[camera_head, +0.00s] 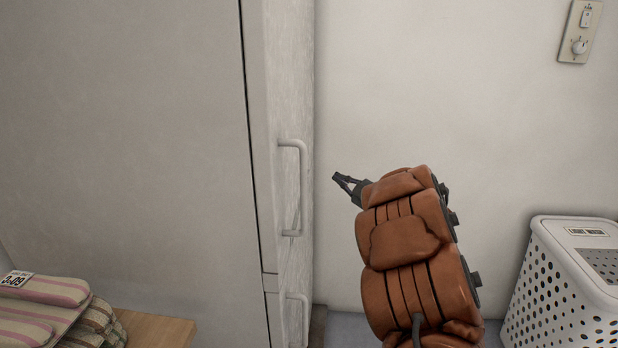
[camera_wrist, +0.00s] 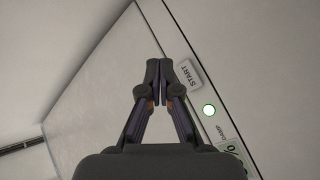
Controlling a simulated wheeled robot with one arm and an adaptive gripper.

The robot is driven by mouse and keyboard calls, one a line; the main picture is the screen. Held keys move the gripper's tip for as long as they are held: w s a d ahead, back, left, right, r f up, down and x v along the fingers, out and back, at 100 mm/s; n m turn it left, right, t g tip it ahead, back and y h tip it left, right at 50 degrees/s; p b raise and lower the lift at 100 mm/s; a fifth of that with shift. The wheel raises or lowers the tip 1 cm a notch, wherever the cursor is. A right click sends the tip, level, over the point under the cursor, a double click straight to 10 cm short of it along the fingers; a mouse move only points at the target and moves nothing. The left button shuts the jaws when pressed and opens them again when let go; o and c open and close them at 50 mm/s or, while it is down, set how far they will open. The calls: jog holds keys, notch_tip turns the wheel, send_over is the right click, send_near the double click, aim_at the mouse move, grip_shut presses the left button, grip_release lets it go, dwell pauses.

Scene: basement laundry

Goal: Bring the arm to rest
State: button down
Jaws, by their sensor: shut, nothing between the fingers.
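My gripper (camera_head: 337,178) shows in the head view at the end of my brown-covered arm, in front of the white wall and to the right of the tall cabinet's handle. In the wrist view my gripper (camera_wrist: 157,68) has its two dark fingers together at the tips, with nothing between them. Beyond the fingertips is a light panel (camera_wrist: 75,110) with a START label (camera_wrist: 188,76) and a round lit green-rimmed button (camera_wrist: 209,111). I cannot tell how far the fingertips are from that panel.
A tall grey-white cabinet (camera_head: 120,130) with a bar handle (camera_head: 302,190) stands at the left. Folded striped cloths (camera_head: 45,295) lie on a wooden surface (camera_head: 155,330) at the lower left. A white perforated hamper (camera_head: 560,290) stands at the right. A switch plate (camera_head: 580,30) is on the wall.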

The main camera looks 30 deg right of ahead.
dwell(0.3)
notch_tip(320, 180, up, 11)
jog(key=d+m+g+h+p, duration=0.25)
jog(key=m+h+p, duration=0.25)
jog(key=h+p, duration=0.25)
jog(key=s+a+r+m+g+h+p, duration=0.2)
jog(key=s+a+r+m+g+p, duration=0.15)
jog(key=s+g+p, duration=0.2)
jog(key=s+a+r+m+g+y+p, duration=0.1)
jog(key=s+a+r+g+y+p, duration=0.2)
jog(key=s+a, duration=1.3)
jog(key=s+a+r+m+g+y+p, duration=0.1)
jog(key=s+a+r+g+y+p, duration=0.2)
jog(key=s+a+g+p, duration=0.6)
jog(key=s+a+y+p, duration=0.1)
jog(key=s+a+p, duration=0.4)
jog(key=s, duration=0.8)
jog(key=shift+s+a+m, duration=0.25)
jog(key=shift+a+m, duration=0.1)
jog(key=shift+a, duration=0.55)
jog(key=shift+a, duration=0.1)
